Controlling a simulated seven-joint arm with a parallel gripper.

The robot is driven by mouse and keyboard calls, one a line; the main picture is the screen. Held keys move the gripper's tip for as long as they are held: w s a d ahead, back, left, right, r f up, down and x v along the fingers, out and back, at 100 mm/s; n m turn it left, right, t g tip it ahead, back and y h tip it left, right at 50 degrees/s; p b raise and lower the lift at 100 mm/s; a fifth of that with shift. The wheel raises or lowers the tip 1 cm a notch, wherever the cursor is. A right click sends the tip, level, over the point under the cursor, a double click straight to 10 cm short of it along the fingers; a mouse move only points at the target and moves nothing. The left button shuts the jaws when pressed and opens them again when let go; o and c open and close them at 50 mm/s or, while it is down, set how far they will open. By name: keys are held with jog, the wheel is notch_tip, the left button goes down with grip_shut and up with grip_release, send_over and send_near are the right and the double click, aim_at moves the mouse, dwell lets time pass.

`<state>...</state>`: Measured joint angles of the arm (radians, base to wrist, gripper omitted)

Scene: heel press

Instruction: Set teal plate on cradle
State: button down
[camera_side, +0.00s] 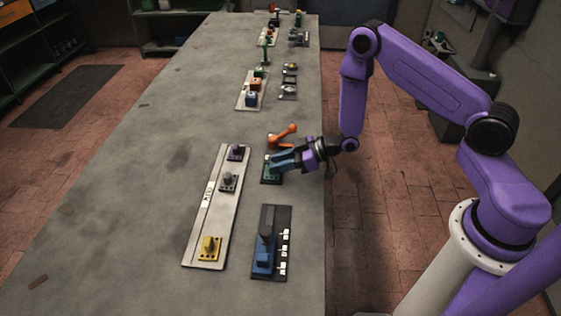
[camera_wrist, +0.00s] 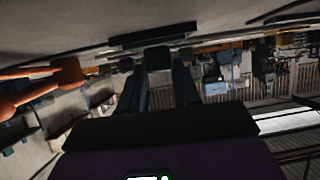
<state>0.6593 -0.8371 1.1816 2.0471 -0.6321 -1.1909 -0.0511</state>
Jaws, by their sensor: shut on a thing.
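My gripper (camera_side: 274,162) reaches in from the right, low over the bench, with its blue fingers pointing left. It is shut on the teal plate (camera_side: 271,173), which shows dark green just below the fingertips. In the wrist view the teal plate (camera_wrist: 157,58) sits between the two fingers (camera_wrist: 160,85). A dark flat base, which looks like the cradle (camera_side: 264,181), lies under the plate. A dark slab also shows behind the plate in the wrist view (camera_wrist: 150,38). The fingers partly hide this spot, and I cannot tell whether plate and cradle touch.
An orange lever-like part (camera_side: 283,135) stands just behind my gripper. A pale rack (camera_side: 207,215) to the left holds purple (camera_side: 237,152), grey (camera_side: 228,180) and yellow (camera_side: 209,247) plates. A blue device on a dark board (camera_side: 264,260) stands in front. The bench's left side is clear.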

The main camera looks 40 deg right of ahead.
jog(key=c, duration=0.7)
grip_release()
jog(key=shift+c, duration=0.2)
jog(key=shift+f, duration=0.1)
jog(key=v, duration=1.7)
jog(key=shift+s, duration=0.2)
jog(key=shift+d, duration=0.1)
